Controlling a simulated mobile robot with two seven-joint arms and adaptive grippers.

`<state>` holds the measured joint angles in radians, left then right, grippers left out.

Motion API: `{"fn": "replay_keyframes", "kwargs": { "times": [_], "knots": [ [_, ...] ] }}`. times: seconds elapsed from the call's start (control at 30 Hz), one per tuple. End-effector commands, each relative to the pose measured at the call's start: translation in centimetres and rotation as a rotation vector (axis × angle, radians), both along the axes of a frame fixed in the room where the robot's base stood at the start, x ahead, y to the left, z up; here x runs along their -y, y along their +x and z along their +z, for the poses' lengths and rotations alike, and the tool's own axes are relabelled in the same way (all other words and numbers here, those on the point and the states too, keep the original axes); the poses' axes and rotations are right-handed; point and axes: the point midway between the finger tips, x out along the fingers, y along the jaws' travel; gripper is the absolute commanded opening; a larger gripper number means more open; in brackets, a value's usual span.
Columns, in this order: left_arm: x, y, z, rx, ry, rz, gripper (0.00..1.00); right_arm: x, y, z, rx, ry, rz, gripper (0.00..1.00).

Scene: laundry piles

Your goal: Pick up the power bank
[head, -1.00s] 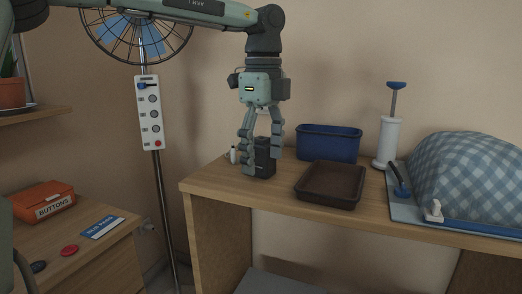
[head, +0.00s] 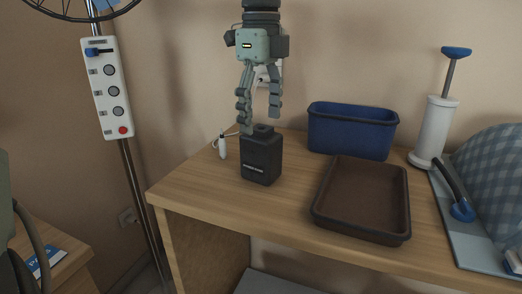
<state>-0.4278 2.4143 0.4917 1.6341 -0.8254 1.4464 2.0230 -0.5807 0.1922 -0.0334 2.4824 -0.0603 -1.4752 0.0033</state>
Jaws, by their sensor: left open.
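A black upright block with small pale lettering and a raised piece on its top (head: 262,160) stands on the wooden shelf top (head: 195,190), near its left end. It is the only thing here that looks like the power bank, though I cannot be sure of that. My left gripper (head: 259,118) hangs over it, pointing down, open and empty. Its left fingertip overlaps the block's top edge in the picture; I cannot tell whether it touches. My right gripper is not in view.
A small white bottle (head: 222,148) stands left of the block. A blue bin (head: 352,132) and a brown tray (head: 325,215) stand to its right. Further right are a white pump (head: 434,130) and a checked cloth dome (head: 495,175). A control panel (head: 107,90) on a pole is at left.

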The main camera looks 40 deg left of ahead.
Motion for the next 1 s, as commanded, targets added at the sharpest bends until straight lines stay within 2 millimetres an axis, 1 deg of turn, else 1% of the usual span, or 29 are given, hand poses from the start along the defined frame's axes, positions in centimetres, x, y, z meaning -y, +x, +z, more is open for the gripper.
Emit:
{"fn": "replay_keyframes", "kwargs": {
  "times": [0.03, 0.17, 0.27, 0.4, 0.5, 0.6, 0.8, 1.0],
  "knots": [
    [0.0, -0.1, -0.7, -0.003, -0.002, -0.001, 0.74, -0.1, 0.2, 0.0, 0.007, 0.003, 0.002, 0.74],
    [0.1, -0.1, -2.2, -0.004, -0.002, -0.002, 0.74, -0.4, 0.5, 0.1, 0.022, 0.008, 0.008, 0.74],
    [0.2, -0.3, -3.4, -0.005, -0.002, -0.002, 0.74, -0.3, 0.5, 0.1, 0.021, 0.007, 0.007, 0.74],
    [0.3, -0.5, -5.6, -0.004, -0.002, -0.001, 0.74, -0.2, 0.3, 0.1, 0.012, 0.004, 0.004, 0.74],
    [0.3, -0.5, -6.7, -0.004, -0.001, -0.001, 0.74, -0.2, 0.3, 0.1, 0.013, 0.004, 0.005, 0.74],
    [0.3, -0.4, -7.1, -0.002, -0.001, -0.001, 0.74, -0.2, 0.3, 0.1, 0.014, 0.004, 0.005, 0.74],
    [0.3, -0.4, -7.1, -0.001, 0.000, -0.001, 0.74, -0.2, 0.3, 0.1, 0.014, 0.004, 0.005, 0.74],
    [0.3, -0.4, -7.1, -0.001, 0.000, -0.001, 0.49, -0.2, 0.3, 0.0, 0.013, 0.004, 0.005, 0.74]
  ]
}}
